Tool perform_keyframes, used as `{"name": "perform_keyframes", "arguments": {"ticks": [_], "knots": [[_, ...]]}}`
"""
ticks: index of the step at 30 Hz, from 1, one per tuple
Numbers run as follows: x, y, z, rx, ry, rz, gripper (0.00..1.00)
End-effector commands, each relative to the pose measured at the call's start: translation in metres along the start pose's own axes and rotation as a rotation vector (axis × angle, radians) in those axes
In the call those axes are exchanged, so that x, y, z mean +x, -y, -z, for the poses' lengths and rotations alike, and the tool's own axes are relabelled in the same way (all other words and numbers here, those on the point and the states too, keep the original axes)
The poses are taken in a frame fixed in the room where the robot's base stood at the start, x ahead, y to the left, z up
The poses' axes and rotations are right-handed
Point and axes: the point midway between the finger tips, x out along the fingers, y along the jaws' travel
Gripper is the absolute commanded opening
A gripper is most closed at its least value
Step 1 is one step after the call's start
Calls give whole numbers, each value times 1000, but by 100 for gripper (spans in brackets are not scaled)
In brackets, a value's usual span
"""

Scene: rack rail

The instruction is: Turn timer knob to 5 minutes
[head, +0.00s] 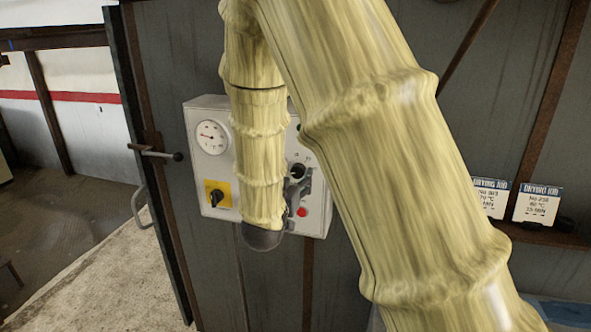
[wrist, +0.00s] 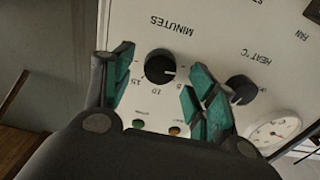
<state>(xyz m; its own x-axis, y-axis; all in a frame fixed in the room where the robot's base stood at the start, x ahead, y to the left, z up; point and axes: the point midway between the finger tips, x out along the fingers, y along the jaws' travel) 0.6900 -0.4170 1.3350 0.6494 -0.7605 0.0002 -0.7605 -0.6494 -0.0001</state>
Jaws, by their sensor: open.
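The black round timer knob (wrist: 160,66) sits on a pale panel under the inverted word MINUTES in the wrist view. Numbers 15 and 10 and another mark partly covered by a finger ring it. A light mark shows on its right side. My gripper (wrist: 163,88) is open, with one teal-padded finger to the left of the knob and one to the right, with gaps on both sides.
A HEAT knob (wrist: 240,88) lies just beyond the right finger, with a gauge (wrist: 272,130) below it. The head view shows a yellow-plated switch (head: 217,194), a red button (head: 302,211) and a door handle (head: 160,154). Cards (head: 538,203) stand at right.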

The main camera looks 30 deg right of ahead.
Motion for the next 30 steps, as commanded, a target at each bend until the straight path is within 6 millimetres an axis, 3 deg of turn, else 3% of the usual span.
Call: {"name": "perform_keyframes", "arguments": {"ticks": [6,15,16,23,30], "knots": [[15,0,0,0,1,-1,57],[16,0,-1,0,1,0,57],[16,0,-1,0,1,0,55],[16,0,-1,0,1,0,14],[16,0,-2,10,1,0,11]]}}
